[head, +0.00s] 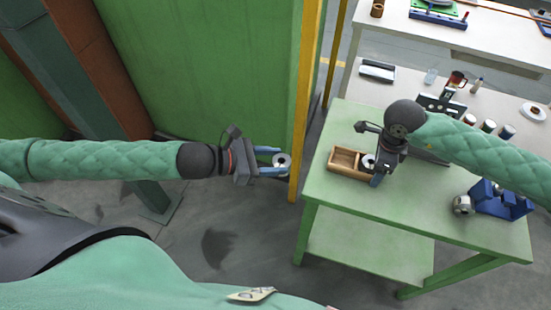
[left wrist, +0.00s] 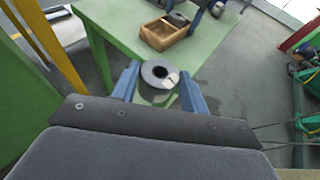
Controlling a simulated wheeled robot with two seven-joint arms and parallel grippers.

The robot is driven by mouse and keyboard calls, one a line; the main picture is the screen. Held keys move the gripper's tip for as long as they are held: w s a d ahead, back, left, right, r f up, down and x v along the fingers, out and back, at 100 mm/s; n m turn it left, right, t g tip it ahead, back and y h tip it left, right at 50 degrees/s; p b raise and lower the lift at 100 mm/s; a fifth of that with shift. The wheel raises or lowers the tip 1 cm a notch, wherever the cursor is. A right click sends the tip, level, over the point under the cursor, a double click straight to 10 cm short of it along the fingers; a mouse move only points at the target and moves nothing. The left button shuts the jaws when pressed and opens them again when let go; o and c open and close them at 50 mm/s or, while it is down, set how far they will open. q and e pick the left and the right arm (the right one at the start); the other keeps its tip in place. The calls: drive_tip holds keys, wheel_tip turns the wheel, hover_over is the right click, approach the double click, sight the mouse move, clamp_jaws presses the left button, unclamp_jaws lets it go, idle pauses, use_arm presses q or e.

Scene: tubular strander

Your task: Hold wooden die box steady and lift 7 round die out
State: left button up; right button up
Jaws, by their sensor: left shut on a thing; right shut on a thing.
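The wooden die box (head: 345,158) is on the green table near its left edge, open at the top and divided into compartments. A round grey die (head: 369,161) is in its right compartment. My right gripper (head: 378,174) is at the box's right end, shut on the box; one blue finger shows outside its front wall. My left gripper (head: 272,161) is shut on another round die (head: 282,160), held in the air left of the table, clear of the box. In the left wrist view this die (left wrist: 153,70) has a centre hole and a white label with a dark mark.
The green table (head: 420,215) also carries a metal part (head: 462,204) and a blue fixture (head: 500,200) at the right. A yellow post (head: 306,100) stands close behind the left gripper. A white bench (head: 480,85) with cups and tools is behind.

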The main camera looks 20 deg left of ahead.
drive_tip(key=o, duration=1.1)
wheel_tip(320, 180, up, 12)
